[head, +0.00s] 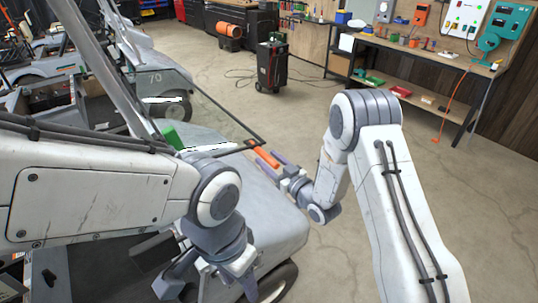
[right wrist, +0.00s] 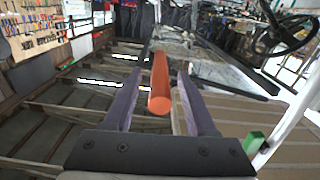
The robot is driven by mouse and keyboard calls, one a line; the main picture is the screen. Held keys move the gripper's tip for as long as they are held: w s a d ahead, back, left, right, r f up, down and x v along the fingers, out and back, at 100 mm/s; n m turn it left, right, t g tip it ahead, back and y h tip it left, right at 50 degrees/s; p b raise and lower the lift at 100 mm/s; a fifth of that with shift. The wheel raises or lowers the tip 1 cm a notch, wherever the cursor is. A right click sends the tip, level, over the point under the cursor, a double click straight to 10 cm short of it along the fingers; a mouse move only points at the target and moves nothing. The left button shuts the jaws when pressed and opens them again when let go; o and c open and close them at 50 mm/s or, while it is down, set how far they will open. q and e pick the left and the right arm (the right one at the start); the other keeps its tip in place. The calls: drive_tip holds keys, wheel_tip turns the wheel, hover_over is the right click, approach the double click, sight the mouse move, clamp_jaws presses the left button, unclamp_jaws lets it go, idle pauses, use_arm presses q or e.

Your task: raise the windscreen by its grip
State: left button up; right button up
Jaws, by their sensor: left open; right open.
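The windscreen is a clear pane in a thin dark frame (head: 228,113), lying low over the grey cart's front; its frame also shows in the right wrist view (right wrist: 236,65). The orange grip (head: 267,158) sits by the frame's near corner. My right gripper (head: 271,163) is open, with its purple fingers either side of the grip. In the right wrist view the grip (right wrist: 160,85) lies between the fingers, with gaps seen on both sides. My left gripper (head: 208,284) is open and empty, low beside the cart's front.
The grey cart body (head: 275,222) lies under both grippers. A green block (head: 173,138) is on the cart near the windscreen. A black wheeled cabinet (head: 271,66) and a workbench (head: 425,52) stand farther back. Open floor lies between.

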drive_tip(key=shift+w+a, duration=0.2)
drive_tip(key=shift+w, duration=0.05)
clamp_jaws()
